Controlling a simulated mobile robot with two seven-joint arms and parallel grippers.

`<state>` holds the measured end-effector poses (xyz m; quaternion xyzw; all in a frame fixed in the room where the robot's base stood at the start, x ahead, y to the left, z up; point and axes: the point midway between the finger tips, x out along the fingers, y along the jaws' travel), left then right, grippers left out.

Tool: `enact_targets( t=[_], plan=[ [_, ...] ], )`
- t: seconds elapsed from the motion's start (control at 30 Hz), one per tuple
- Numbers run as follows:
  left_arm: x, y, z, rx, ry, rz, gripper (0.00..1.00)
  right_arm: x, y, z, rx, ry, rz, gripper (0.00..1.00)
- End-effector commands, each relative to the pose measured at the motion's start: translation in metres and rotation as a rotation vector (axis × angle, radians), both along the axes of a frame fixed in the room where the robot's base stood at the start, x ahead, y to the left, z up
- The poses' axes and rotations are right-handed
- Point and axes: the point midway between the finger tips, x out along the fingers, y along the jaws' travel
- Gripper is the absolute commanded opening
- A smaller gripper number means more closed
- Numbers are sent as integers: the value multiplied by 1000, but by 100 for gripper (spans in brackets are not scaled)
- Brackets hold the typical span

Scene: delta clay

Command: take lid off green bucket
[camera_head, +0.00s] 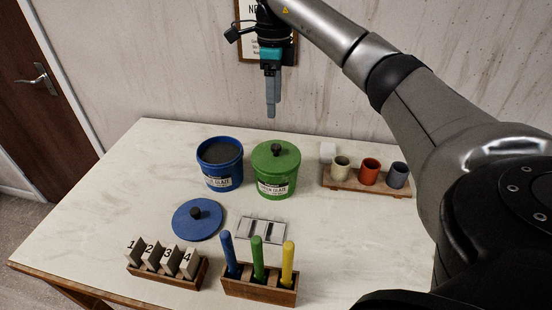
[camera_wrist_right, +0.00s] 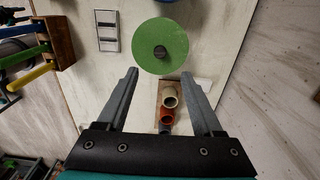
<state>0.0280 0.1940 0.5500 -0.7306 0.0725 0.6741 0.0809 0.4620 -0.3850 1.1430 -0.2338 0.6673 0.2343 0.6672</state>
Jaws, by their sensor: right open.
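The green bucket (camera_head: 273,180) stands upright on the table with its green lid (camera_head: 277,155) on top. The lid has a dark round knob (camera_head: 276,147) at its centre. In the right wrist view the lid (camera_wrist_right: 147,34) shows from above, its knob (camera_wrist_right: 160,52) just beyond and between the fingertips. My right gripper (camera_head: 271,112) is open and empty, high above the table and apart from the lid; its two fingers (camera_wrist_right: 160,76) show spread in the wrist view. My left gripper is not in view.
A blue bucket (camera_head: 219,170) stands open left of the green one, its blue lid (camera_head: 190,224) on the table in front. A cup rack (camera_head: 378,187) is at right. A numbered block holder (camera_head: 190,283), a rack of coloured tools (camera_head: 262,294) and a switch plate (camera_head: 262,239) are in front.

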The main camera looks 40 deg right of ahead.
Motion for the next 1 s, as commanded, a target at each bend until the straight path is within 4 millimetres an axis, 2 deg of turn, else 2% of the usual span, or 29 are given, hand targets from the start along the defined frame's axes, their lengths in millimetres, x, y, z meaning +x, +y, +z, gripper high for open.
enact_targets(
  t=[0.03, 0.1, 0.3, 0.53, 0.8, 1.0],
  plan=[
    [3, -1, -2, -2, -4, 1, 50, -1, 0, -15, 0, 5, 0, 68],
    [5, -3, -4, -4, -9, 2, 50, -1, 0, -30, -1, 4, 0, 68],
    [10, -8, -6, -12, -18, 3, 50, -1, 0, -62, 0, 1, -1, 68],
    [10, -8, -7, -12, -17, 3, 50, -1, -1, -77, -1, 1, 0, 68],
    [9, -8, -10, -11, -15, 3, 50, -4, -2, -114, 0, 1, 0, 68],
    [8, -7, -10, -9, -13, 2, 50, -4, -3, -123, -2, -1, -1, 68]
  ],
)
